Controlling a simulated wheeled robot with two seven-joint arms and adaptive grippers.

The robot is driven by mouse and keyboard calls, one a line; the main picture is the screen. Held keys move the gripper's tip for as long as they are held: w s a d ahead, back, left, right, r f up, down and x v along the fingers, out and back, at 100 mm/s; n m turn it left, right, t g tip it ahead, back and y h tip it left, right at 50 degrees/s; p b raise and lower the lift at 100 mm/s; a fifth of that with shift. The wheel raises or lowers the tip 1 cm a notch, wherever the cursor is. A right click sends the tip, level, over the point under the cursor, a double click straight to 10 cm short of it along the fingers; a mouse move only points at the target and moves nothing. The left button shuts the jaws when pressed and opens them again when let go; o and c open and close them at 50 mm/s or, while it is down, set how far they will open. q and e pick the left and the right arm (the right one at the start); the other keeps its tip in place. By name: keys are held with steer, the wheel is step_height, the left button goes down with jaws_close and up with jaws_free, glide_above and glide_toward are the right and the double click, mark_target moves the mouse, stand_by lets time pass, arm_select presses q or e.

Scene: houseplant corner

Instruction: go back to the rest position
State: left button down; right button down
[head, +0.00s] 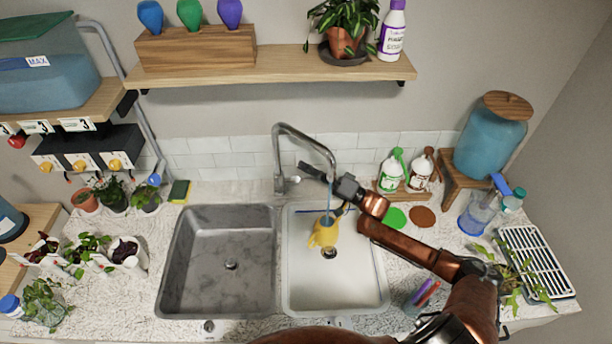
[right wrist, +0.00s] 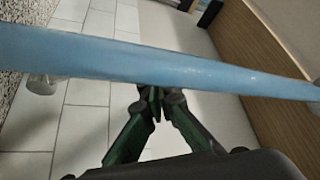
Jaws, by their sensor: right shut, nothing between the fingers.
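My right arm comes in from the lower right over the right basin. My right gripper (head: 312,172) is near the faucet (head: 287,150), beside its spout and lever; whether it touches the lever is unclear. Its fingers are shut and empty, and in the right wrist view the closed fingertips (right wrist: 154,95) meet behind a blue stream. A thin blue stream of water (head: 329,192) runs from the spout toward the yellow watering can (head: 324,234), which stands in the right basin (head: 350,290). My left gripper is not in view.
A wooden shelf (head: 280,64) hangs above the sink. Two bottles (head: 391,174) stand behind my right forearm, with a blue water jar (head: 490,145) farther right. A cup of pens (head: 420,296) and a drying rack (head: 538,262) are near my right arm. The left basin (head: 215,255) is empty.

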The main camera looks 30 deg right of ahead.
step_height(320, 180, up, 6)
steer(key=shift+d+f, duration=0.15)
steer(key=shift+f, duration=0.1)
